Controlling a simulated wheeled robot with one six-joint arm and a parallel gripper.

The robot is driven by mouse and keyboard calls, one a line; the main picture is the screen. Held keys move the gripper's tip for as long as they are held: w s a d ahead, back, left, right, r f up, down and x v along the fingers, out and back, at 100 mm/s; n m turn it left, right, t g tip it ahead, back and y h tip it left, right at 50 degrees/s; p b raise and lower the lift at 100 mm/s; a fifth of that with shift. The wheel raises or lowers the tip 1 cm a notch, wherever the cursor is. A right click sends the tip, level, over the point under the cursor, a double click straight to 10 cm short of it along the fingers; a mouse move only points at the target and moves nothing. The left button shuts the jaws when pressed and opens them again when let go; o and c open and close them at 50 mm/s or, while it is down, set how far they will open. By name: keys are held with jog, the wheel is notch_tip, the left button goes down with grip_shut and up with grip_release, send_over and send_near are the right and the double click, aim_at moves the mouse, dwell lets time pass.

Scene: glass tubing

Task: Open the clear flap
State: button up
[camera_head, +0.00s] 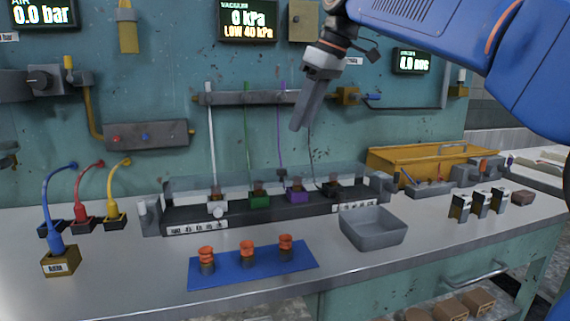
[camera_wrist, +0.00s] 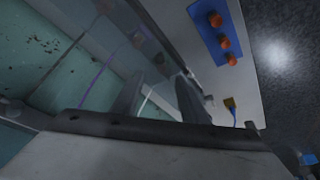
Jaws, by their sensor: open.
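The clear flap (camera_head: 325,171) is a long, see-through panel along the dark rack (camera_head: 325,213) at the back of the bench. It stretches over the coloured connectors, which show through it; its exact angle is hard to tell. My gripper (camera_head: 296,128) hangs above and behind the middle-right of the rack in the head view, fingers pointing down, apart from the flap. In the wrist view my gripper's two dark fingers (camera_wrist: 158,88) are spread with nothing gripped between them. The flap's edges are hard to make out there.
A blue mat (camera_head: 220,275) with orange-topped pieces and a grey bin (camera_head: 372,228) stand in front of the rack. Thin coloured tubes rise from the rack to a wall rail (camera_head: 240,98). A yellow case (camera_head: 430,160) stands right. The front bench has clear room.

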aim_at(285, 170)
jog(key=x, duration=1.3)
jog(key=shift+a, duration=0.1)
grip_shut()
